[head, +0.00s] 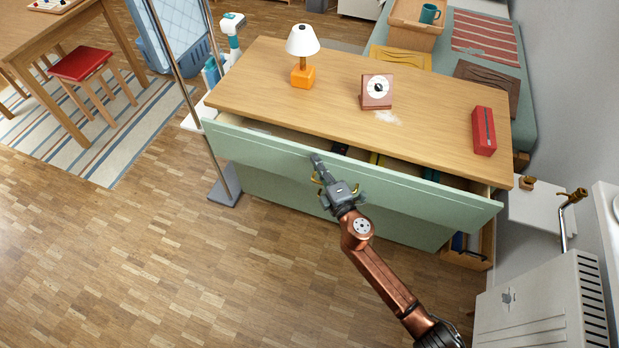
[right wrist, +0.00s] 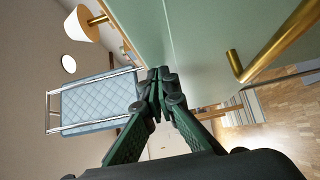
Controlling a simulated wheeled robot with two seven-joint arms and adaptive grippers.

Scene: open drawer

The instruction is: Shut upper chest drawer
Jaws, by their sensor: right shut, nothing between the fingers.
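The chest's upper drawer is pulled out, with its pale green front (head: 420,195) standing away from the wooden top and a dark gap behind it showing some contents. My right gripper (head: 317,160) is shut and empty, its fingertips at the upper part of that front, near the middle. In the right wrist view the shut fingertips (right wrist: 157,82) lie close to the green front (right wrist: 205,35); I cannot tell whether they touch. A brass handle (right wrist: 262,52) runs beside them, and the gripper partly hides it in the head view. My left gripper is not in view.
The chest top (head: 340,100) carries a lamp (head: 303,45), a clock (head: 377,91) and a red box (head: 483,131). A lower wooden drawer (head: 478,258) shows open at the right. A white radiator (head: 545,300) stands at the lower right.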

